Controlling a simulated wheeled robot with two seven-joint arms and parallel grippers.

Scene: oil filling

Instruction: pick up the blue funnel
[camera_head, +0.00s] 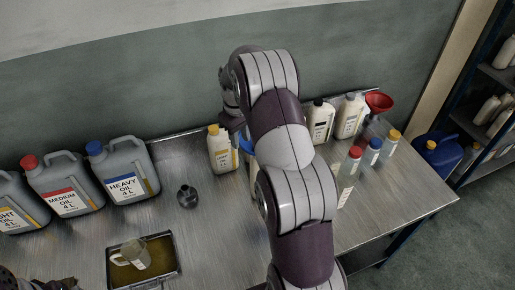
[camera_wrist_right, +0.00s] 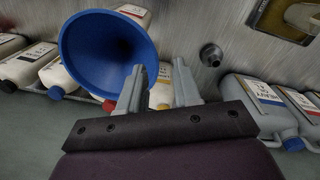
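The blue funnel (camera_wrist_right: 105,48) shows large in the right wrist view, its wide mouth facing the camera. In the head view only a sliver of its blue (camera_head: 247,145) shows beside my right arm, which hides the rest. My right gripper (camera_wrist_right: 160,78) is open, its two fingers well apart. One finger overlaps the funnel's rim, and a strip of rim shows in the gap; I cannot tell whether they touch. In the head view the right gripper is mostly hidden behind its arm. A dark part of my left arm shows at the bottom left corner; its fingers are unclear.
Grey oil jugs (camera_head: 123,173) stand at the left. A tray (camera_head: 176,268) holds a measuring jug (camera_head: 131,255). A small dark round vessel (camera_head: 187,196) stands mid-table. Pale bottles (camera_head: 221,150) line the back, with a red funnel (camera_head: 379,102) at the right.

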